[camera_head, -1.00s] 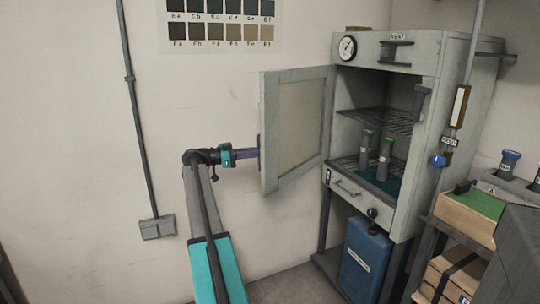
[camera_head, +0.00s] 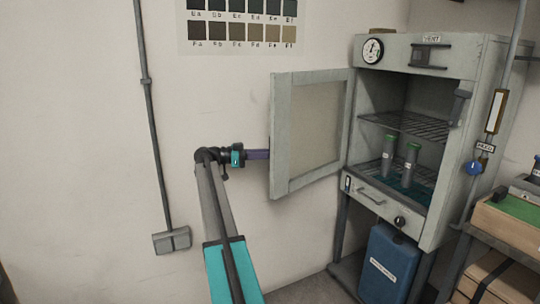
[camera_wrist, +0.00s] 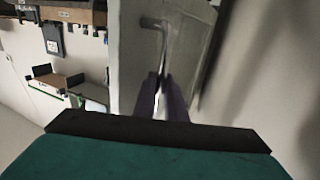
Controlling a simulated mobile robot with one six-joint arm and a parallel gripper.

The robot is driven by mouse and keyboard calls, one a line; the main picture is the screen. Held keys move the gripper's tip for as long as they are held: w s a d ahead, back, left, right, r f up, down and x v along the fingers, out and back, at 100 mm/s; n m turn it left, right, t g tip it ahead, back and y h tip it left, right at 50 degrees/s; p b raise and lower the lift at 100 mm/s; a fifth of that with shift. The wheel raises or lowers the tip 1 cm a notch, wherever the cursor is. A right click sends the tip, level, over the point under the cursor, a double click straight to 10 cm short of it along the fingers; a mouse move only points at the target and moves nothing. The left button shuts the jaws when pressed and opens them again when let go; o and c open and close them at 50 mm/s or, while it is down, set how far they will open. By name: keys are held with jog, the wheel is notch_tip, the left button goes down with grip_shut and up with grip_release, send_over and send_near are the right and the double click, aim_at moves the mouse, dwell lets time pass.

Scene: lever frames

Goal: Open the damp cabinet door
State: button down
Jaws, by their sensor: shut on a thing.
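The damp cabinet (camera_head: 455,150) stands at the right of the head view. Its framed door (camera_head: 282,140) is swung wide open to the left, nearly against the wall. My gripper (camera_head: 268,154) reaches the door's outer face from the left; its tips are hidden behind the door edge there. In the wrist view, the purple fingers of my gripper (camera_wrist: 162,85) are close together on the lower part of the door handle (camera_wrist: 157,25), a grey bar on the door face (camera_wrist: 130,50).
Two green-capped bottles (camera_head: 388,155) stand on the cabinet's lower shelf. A blue container (camera_head: 388,265) sits beneath the cabinet. A crate with a green top (camera_head: 510,215) is at the right. The wall left of the door carries a cable and switch box (camera_head: 171,240).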

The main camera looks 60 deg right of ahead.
aim_at(271, 145)
jog(key=shift+s+d+r, duration=0.15)
jog(key=shift+s+d, duration=0.05)
jog(key=shift+d, duration=0.1)
jog(key=c, duration=1.8)
grip_release()
jog(key=shift+s+d, duration=0.1)
jog(key=shift+a, duration=0.2)
jog(key=shift+r+p, duration=0.3)
jog(key=shift+r, duration=1.25)
jog(key=shift+s+a+r+p, duration=0.2)
jog(key=shift+s+a+r, duration=0.1)
jog(key=shift+s+a, duration=1.55)
jog(key=shift+s+a+r+p, duration=0.25)
jog(key=shift+s+a, duration=1.15)
jog(key=shift+a, duration=0.9)
jog(key=shift+s+a+r+p, duration=0.2)
jog(key=shift+s+a+r, duration=0.1)
jog(key=shift+s+a, duration=1.55)
jog(key=shift+w+a, duration=0.25)
